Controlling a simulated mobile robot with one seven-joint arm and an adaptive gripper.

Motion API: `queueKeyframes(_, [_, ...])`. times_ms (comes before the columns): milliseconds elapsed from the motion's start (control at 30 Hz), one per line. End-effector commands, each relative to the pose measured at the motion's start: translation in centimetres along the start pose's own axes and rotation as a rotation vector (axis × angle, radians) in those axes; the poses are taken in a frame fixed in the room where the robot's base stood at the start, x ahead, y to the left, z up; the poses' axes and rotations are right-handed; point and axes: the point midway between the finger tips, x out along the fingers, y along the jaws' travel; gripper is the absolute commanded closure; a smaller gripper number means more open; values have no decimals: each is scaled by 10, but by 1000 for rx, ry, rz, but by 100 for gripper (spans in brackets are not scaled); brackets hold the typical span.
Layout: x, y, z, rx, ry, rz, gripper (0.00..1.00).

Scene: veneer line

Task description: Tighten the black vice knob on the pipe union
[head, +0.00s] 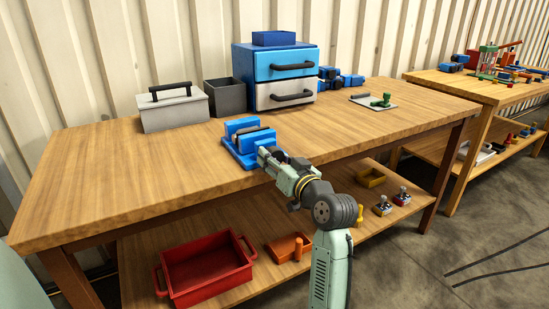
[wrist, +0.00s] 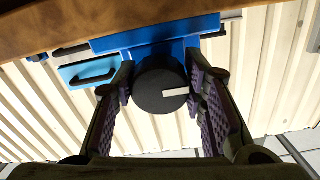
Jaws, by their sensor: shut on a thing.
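The blue vice (head: 238,154) sits near the front edge of the wooden bench. A dark grey piece (head: 252,133) shows between its blue jaws in the head view; I cannot make out whether it is the pipe union. The black vice knob (wrist: 152,92) is round, with a white mark pointing right in the wrist view. My gripper (wrist: 161,85) has one finger on each side of the knob and is shut on it. In the head view my gripper (head: 270,157) reaches the vice's front end and hides the knob. The vice's blue body (wrist: 160,35) shows behind the knob in the wrist view.
Behind the vice stand a blue and grey drawer unit (head: 285,64), a dark bin (head: 227,98) and a grey toolbox (head: 175,113). A plate with a green part (head: 382,101) lies further right. The lower shelf holds a red tray (head: 205,272). The bench's left side is clear.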

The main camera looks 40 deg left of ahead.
Motion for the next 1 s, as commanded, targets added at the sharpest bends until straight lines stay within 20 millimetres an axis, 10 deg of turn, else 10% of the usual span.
queueKeyframes(1000, [0,-3,-2,686,-2,1,89])
